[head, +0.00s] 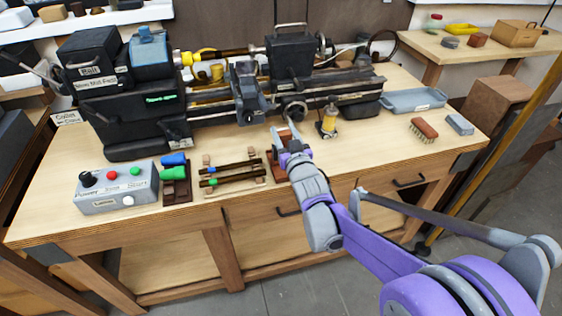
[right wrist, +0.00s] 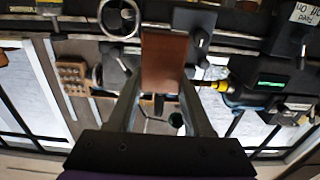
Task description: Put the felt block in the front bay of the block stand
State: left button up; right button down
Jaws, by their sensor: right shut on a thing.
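My right gripper (head: 287,138) reaches over the front middle of the bench. In the right wrist view its fingers are shut on a reddish-brown block (right wrist: 165,62). The block also shows beside the gripper in the head view (head: 276,143). It could be the felt block, but its material is hard to tell. A dark brown stand (head: 176,192) lies to the left near the bench front, well apart from the gripper. It carries a blue piece (head: 173,159) and a green piece (head: 174,172) at its back and middle; its front part looks bare. My left gripper is not in view.
A grey control box (head: 117,188) sits left of the stand. A wooden rack (head: 232,178) with two dark rods lies between stand and gripper. The lathe (head: 215,95) fills the back.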

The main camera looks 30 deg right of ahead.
notch_tip(320, 180, down, 6)
jog(key=shift+s+f+b, duration=0.1)
jog(key=shift+s+b, duration=0.05)
jog(key=shift+b, duration=0.45)
jog(key=shift+f+b, duration=0.3)
jog(key=shift+f, duration=1.45)
jog(key=shift+f, duration=0.2)
jog(key=shift+c, duration=1.5)
grip_release()
jog(key=shift+r, duration=0.1)
